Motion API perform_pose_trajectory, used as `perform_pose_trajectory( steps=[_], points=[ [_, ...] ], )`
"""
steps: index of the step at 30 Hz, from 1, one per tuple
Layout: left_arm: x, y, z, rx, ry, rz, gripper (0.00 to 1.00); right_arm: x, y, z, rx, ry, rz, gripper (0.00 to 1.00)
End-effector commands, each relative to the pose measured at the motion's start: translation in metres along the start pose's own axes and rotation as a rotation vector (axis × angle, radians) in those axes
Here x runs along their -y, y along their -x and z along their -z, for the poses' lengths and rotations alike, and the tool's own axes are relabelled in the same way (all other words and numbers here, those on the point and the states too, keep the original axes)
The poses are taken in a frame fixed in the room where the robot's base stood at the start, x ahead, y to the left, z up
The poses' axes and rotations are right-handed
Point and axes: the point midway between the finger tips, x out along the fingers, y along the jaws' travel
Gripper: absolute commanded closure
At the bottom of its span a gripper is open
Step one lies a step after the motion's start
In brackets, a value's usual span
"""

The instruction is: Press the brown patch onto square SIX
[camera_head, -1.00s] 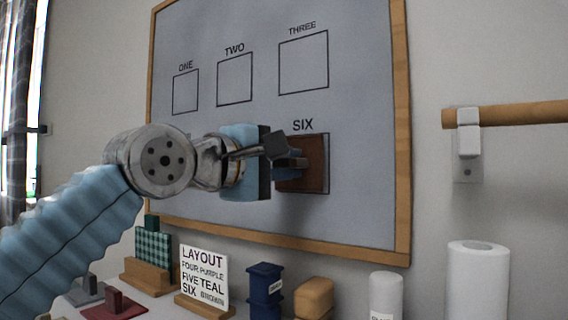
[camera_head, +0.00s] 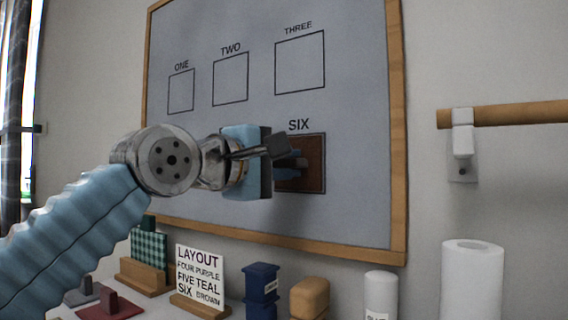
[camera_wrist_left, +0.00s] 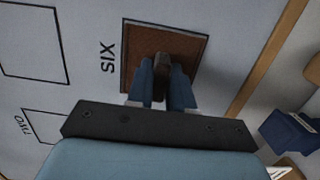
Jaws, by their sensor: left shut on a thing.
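The brown patch (camera_head: 314,166) is upright against the board (camera_head: 340,225), inside the outline of square SIX, below the label SIX (camera_head: 299,125). In the left wrist view the brown patch (camera_wrist_left: 190,52) fills most of the outline, with a thin pale strip along one side. My left gripper (camera_head: 296,163) is shut on the patch's dark handle (camera_wrist_left: 160,80), seen between the blue fingers in the wrist view. Whether the patch's back touches the board fully cannot be told. My right gripper is not in view.
Squares ONE (camera_head: 181,92), TWO (camera_head: 230,79) and THREE (camera_head: 299,63) are empty. Below the board stand a layout card (camera_head: 200,275), a teal checked patch (camera_head: 149,246), blue stacked blocks (camera_head: 261,285) and a paper roll (camera_head: 472,280). A wooden rail (camera_head: 510,115) is at right.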

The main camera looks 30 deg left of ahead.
Motion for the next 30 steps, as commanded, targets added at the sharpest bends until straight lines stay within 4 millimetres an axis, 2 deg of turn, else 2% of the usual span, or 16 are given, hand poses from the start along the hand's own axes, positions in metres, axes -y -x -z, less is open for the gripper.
perform_pose_trajectory(
  steps=[2,3,8,16,20,23,30],
  points=[
    [0.0,-0.002,0.0,0.0,0.0,0.0,1.0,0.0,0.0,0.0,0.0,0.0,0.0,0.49],
    [0.0,-0.002,0.0,0.0,0.0,-0.001,0.73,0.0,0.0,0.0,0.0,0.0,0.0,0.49],
    [0.0,-0.002,0.0,0.0,0.0,-0.001,0.49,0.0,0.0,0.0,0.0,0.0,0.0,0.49],
    [0.0,-0.001,0.0,0.0,0.0,0.0,0.49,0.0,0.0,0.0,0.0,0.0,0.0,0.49],
    [0.0,0.009,0.001,-0.001,-0.001,-0.002,0.49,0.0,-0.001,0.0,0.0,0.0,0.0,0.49],
    [0.0,0.028,0.001,-0.002,0.0,-0.004,0.49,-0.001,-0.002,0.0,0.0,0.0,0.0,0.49],
    [-0.001,0.088,0.0,-0.001,0.0,-0.004,0.49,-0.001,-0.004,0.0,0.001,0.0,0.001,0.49]
  ],
)
